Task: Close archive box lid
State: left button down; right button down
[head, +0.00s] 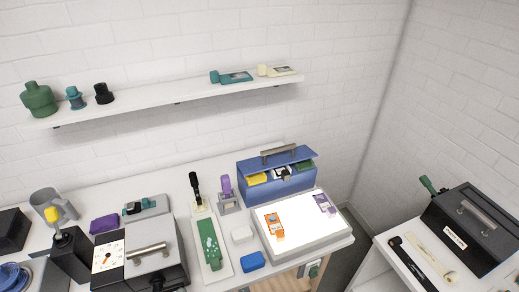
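A blue box (283,190), which looks like the archive box, stands at the back of the bench, right of the middle. Its blue lid (300,156) has a grey bar handle (279,153) and is raised at the front. Yellow, white and green items show in the gap under the lid. A small dark latch-like piece (286,176) is at the front of the gap. Neither my left nor my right gripper is in view.
A lit white panel (285,222) with an orange and a purple-marked item lies before the blue box. A purple-topped stand (227,189) is at its left. A black box with a handle (484,240) stands on the right table (410,284). A shelf (170,100) hangs above.

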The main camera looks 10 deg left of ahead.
aim_at(284, 155)
jog(key=u, duration=0.7)
jog(key=i, duration=0.35)
